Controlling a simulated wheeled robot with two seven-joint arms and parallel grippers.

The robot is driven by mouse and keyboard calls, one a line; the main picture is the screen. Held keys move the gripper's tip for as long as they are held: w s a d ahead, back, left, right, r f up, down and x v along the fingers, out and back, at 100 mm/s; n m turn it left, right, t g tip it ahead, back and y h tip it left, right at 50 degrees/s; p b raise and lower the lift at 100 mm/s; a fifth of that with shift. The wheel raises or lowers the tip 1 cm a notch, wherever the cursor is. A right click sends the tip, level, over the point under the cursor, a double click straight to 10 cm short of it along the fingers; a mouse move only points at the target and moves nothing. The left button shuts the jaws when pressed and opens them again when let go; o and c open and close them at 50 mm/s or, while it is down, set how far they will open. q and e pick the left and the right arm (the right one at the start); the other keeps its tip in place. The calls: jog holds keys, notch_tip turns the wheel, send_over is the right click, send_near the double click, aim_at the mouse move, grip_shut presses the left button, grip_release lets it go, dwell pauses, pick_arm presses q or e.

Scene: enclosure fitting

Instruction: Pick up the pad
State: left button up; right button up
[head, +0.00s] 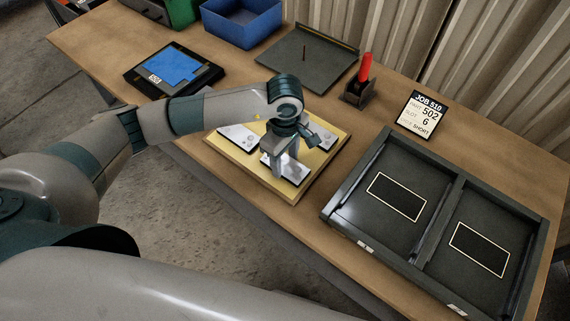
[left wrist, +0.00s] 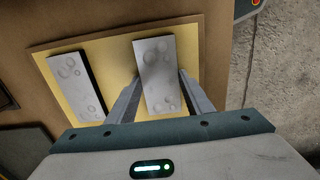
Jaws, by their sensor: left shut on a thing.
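Light grey pads with round marks lie on a yellow board (head: 222,153) on the bench. My left gripper (head: 285,170) points down at the board's front part and is shut on one pad (head: 296,173). In the left wrist view this pad (left wrist: 158,72) sits between the two fingers. I cannot tell whether it still touches the board. Another pad (head: 323,130) is partly hidden behind my gripper. My right gripper is not in view.
A dark two-bay tray (head: 452,185) with outlined rectangles stands at the right. A job card (head: 424,114), a holder with a red tool (head: 365,70), a dark plate with a pin (head: 320,75), a blue bin (head: 262,25) and a blue-screened device (head: 172,68) surround the board.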

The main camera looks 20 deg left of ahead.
aim_at(288, 164)
pick_arm(q)
jog(key=shift+r, duration=0.1)
jog(key=shift+r+b, duration=0.4)
jog(key=shift+b, duration=0.1)
jog(key=r+b, duration=0.2)
jog(key=r, duration=0.1)
jog(key=shift+w+d, duration=0.2)
jog(key=shift+d, duration=0.2)
jog(key=w+d+r+b, duration=0.4)
jog(key=d+r, duration=0.3)
jog(key=d, duration=0.3)
jog(key=shift+w+b, duration=0.2)
jog(key=shift+b, duration=0.3)
jog(key=shift+a, duration=0.1)
